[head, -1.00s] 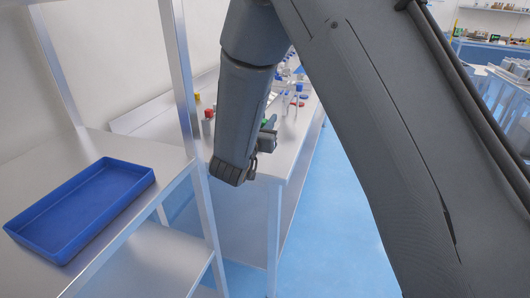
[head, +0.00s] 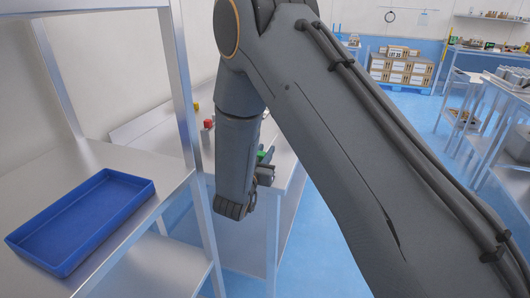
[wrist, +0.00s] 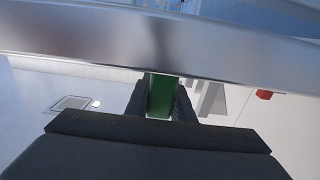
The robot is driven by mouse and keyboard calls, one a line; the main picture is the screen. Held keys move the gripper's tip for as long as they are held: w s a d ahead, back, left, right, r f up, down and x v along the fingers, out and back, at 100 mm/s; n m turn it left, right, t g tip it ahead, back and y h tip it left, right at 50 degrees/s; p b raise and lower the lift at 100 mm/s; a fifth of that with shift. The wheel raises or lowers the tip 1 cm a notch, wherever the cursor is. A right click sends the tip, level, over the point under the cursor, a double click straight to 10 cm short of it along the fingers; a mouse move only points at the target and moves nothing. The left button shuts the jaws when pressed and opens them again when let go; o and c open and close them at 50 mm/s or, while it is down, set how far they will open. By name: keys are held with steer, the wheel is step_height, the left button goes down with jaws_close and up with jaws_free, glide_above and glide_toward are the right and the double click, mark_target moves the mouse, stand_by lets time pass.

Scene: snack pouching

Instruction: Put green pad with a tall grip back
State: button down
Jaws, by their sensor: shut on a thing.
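The green pad's green grip (wrist: 161,96) shows between the two dark fingers of my gripper (wrist: 160,100) in the wrist view. My gripper is shut on it. A metal bar or edge crosses in front of its far end, so the rest of the pad is hidden. In the head view a small bit of green (head: 262,156) shows beside my gripper (head: 266,172), near the steel bench. My arm hides most of the pad there, and I cannot tell whether it touches anything.
A blue tray (head: 82,222) lies on the steel shelf (head: 112,160) at left. A shelf post (head: 186,110) stands close left of my arm. A red-topped item (head: 208,125) stands on the bench (head: 150,124) behind.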

steer(key=shift+f, duration=0.15)
steer(key=c, duration=1.5)
jaws_free()
steer(key=shift+c, duration=0.2)
steer(key=shift+r, duration=0.2)
steer(key=b+v, duration=0.2)
steer(key=v, duration=1)
